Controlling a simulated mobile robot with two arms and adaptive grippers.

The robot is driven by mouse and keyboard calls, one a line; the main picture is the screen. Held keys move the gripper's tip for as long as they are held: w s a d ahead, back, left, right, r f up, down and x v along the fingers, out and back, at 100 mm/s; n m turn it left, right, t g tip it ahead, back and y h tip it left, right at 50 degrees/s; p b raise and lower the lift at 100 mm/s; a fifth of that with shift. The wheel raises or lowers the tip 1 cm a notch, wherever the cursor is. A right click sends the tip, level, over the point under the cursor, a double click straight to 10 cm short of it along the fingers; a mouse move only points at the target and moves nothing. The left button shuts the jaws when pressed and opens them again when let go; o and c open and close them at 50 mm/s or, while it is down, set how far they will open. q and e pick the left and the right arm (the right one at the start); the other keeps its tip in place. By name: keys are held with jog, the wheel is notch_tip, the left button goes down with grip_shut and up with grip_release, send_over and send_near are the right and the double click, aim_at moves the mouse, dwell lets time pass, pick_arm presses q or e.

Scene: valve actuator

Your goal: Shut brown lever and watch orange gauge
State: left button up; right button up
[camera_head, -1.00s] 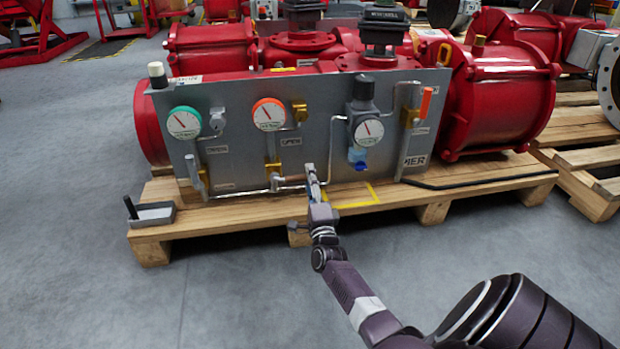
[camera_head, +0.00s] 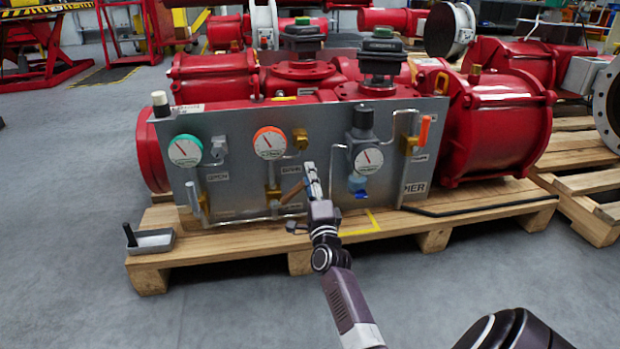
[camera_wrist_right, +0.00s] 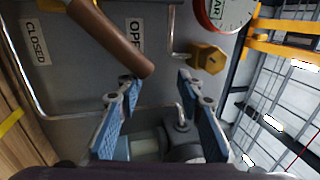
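The brown lever (camera_head: 293,193) sits low on the grey panel, tilted with its free end up and to the right. In the right wrist view the brown lever (camera_wrist_right: 112,38) comes in from the top left, its end near my fingertips. My right gripper (camera_head: 309,170) is at that end; in the wrist view its blue-padded fingers (camera_wrist_right: 158,82) are apart with nothing clamped. Whether they touch the lever is unclear. The orange gauge (camera_head: 270,143) is above the lever, its needle pointing up and left; part of it shows in the wrist view (camera_wrist_right: 225,10). My left gripper is not in view.
A green gauge (camera_head: 185,151) and a third gauge (camera_head: 368,159) flank the orange one. A brass fitting (camera_wrist_right: 207,57) is close to the right finger. An orange-handled lever (camera_head: 424,131) is at the panel's right. The wooden pallet (camera_head: 200,262) carries the panel.

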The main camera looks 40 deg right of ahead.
jog(key=shift+r, duration=0.25)
jog(key=shift+c, duration=0.3)
